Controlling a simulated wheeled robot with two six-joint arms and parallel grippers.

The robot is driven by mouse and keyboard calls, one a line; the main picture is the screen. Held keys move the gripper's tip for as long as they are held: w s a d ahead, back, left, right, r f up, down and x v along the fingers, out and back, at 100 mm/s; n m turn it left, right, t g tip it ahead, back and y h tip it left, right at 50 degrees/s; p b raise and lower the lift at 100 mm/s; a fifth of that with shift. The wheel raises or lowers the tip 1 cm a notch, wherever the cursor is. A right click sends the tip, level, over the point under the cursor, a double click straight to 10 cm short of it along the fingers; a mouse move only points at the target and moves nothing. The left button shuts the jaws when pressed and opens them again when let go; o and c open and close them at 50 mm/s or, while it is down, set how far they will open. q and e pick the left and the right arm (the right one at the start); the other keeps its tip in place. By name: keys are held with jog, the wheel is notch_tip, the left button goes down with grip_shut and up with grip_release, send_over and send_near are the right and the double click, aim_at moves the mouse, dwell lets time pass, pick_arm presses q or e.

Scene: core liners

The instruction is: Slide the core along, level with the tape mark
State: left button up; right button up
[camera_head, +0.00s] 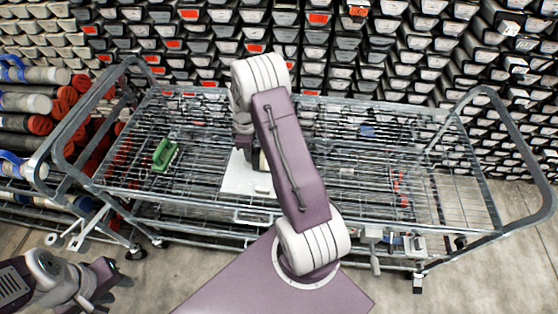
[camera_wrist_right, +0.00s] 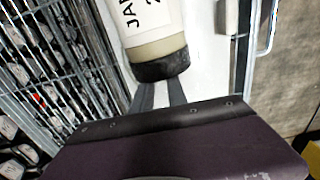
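In the right wrist view a pale cylinder, the core (camera_wrist_right: 155,38), has a white label with black letters and a black end cap. It lies over a white board (camera_wrist_right: 205,65). The two dark fingers of my right gripper (camera_wrist_right: 161,92) reach to the capped end, with a narrow gap between them. Their tips are hidden by the cap, so grip or contact is unclear. In the head view my right arm covers the core and its own gripper; part of the white board (camera_head: 240,180) shows. My left gripper (camera_head: 122,281) is at the lower left, away from the cart. I cannot make out a tape mark.
A grey wire cart (camera_head: 440,200) with raised end handles spans the view. A green object (camera_head: 165,155) lies on its left side. Orange and white tubes (camera_head: 30,103) are stacked at far left. Dense racks stand behind. Concrete floor is clear at lower right.

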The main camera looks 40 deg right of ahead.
jog(key=shift+s+d+p, duration=0.45)
jog(key=shift+s+d, duration=3.15)
jog(key=shift+s, duration=0.6)
jog(key=shift+s+d+p, duration=0.45)
jog(key=shift+s+d, duration=3.15)
jog(key=shift+s, duration=0.65)
jog(key=shift+s+d+p, duration=0.45)
jog(key=shift+s+d, duration=3.15)
jog(key=shift+s, duration=0.6)
jog(key=shift+w+a, duration=0.7)
jog(key=shift+w, duration=0.15)
notch_tip(320, 180, up, 9)
jog(key=p, duration=0.7)
jog(key=shift+p, duration=0.4)
